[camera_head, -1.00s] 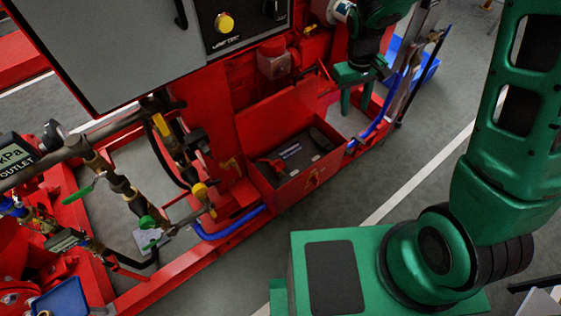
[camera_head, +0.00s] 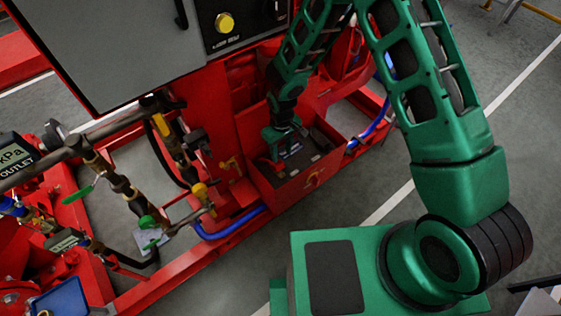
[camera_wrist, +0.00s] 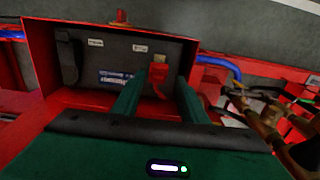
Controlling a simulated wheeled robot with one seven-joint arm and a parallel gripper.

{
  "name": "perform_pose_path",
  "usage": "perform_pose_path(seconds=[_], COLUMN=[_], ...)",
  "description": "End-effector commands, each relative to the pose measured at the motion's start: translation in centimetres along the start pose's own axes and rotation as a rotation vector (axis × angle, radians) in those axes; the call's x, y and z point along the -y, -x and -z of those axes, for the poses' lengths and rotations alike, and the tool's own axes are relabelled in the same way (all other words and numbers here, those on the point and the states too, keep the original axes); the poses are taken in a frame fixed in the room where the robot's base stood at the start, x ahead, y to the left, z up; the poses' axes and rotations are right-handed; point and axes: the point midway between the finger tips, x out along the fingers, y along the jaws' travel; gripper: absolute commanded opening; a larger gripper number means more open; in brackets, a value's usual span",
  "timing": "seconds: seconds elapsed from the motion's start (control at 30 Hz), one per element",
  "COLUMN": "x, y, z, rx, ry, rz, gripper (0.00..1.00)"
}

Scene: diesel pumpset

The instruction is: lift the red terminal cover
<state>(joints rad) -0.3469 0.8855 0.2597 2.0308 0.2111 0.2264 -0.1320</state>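The red terminal cover (camera_wrist: 158,74) sits on the black battery (camera_wrist: 105,62), at its right end in the wrist view. A red strip hangs down from it towards me. In the head view the cover (camera_head: 265,163) shows only partly beside my gripper. My gripper (camera_wrist: 160,84) is open, with two green fingers apart, one on each side of the cover in the wrist view. I cannot tell whether either finger touches it. In the head view my gripper (camera_head: 277,153) reaches down into the red battery box (camera_head: 291,191), over the battery's left end.
The box's red walls stand close around the battery. A large grey cabinet (camera_head: 115,45) hangs over the left side. Pipes and valves (camera_head: 120,185) stand left of the box, and a blue hose (camera_head: 230,228) runs along the frame.

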Motion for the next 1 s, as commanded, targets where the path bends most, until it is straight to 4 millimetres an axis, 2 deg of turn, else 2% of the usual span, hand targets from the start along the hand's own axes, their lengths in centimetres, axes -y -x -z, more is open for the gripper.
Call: perform_pose_path(seconds=[0.2, 0.4, 0.6, 0.83, 0.87, 1.0], x=[0.0, 0.0, -0.1, -0.1, -0.1, -0.1], y=[-3.9, -6.1, -6.9, -6.9, -6.9, -6.9], z=[-0.1, 0.0, 0.0, 0.0, 0.0, 0.0], rx=[0.002, 0.0, 0.0, 0.0, 0.0, 0.0], ry=[-0.001, -0.001, -0.001, -0.001, -0.001, -0.001], rz=[0.001, 0.0, -0.001, -0.001, -0.001, -0.001], gripper=[0.39, 0.39, 0.39, 0.39, 0.34, 0.01])
